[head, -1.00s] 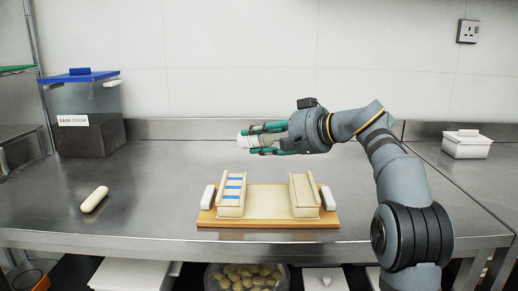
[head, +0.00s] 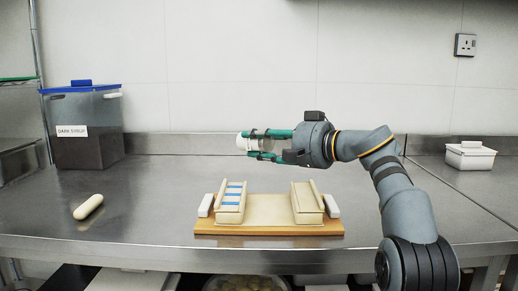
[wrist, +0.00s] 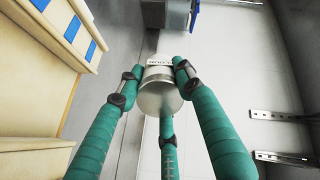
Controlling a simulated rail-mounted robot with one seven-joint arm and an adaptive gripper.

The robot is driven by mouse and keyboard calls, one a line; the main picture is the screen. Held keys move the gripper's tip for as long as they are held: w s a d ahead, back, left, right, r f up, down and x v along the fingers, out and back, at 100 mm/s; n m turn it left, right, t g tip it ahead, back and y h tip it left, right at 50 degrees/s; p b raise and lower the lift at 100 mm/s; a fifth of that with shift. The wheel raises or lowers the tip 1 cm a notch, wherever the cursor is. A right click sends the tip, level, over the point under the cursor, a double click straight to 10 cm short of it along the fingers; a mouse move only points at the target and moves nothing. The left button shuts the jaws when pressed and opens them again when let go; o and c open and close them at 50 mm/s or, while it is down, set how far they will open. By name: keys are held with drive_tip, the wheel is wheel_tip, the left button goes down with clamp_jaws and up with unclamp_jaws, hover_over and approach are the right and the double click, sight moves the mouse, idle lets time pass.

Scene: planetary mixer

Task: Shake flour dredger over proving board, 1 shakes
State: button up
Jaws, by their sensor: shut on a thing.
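The flour dredger (head: 247,144) is a small white and silver cylinder. My gripper (head: 264,145) is shut on it and holds it lying on its side, with its white end to the left. In the wrist view the dredger (wrist: 160,98) sits between the green fingers, its round metal end facing the camera and small lettering at its far end. The proving board (head: 268,215) is a wooden board with cream stepped blocks on both sides, blue strips on the left one and a pale bare middle. The dredger is above the board, apart from it.
A white rolling-pin-like roll (head: 88,207) lies on the steel worktop (head: 140,200) to the left. A dark syrup bin (head: 88,135) with a blue lid stands back left. Worktop around the board is clear.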

drive_tip(key=shift+f+t+y+b, duration=0.2)
drive_tip(key=shift+t+y+b, duration=0.3)
drive_tip(key=shift+b, duration=1.7)
drive_tip(key=shift+r+y+b, duration=0.25)
drive_tip(key=shift+y+b, duration=0.15)
drive_tip(key=shift+b, duration=0.15)
drive_tip(key=shift+r, duration=0.25)
drive_tip(key=shift+f, duration=0.1)
drive_tip(key=b, duration=0.2)
drive_tip(key=shift+f+t+y+b, duration=0.2)
drive_tip(key=shift+t+y+b, duration=0.15)
drive_tip(key=shift+t+y, duration=0.05)
drive_tip(key=shift+y+b, duration=0.3)
drive_tip(key=shift+b, duration=0.85)
drive_tip(key=shift+r+t+y+b, duration=0.3)
drive_tip(key=shift+t+y+b, duration=0.1)
drive_tip(key=shift+b, duration=0.3)
drive_tip(key=shift+r, duration=0.35)
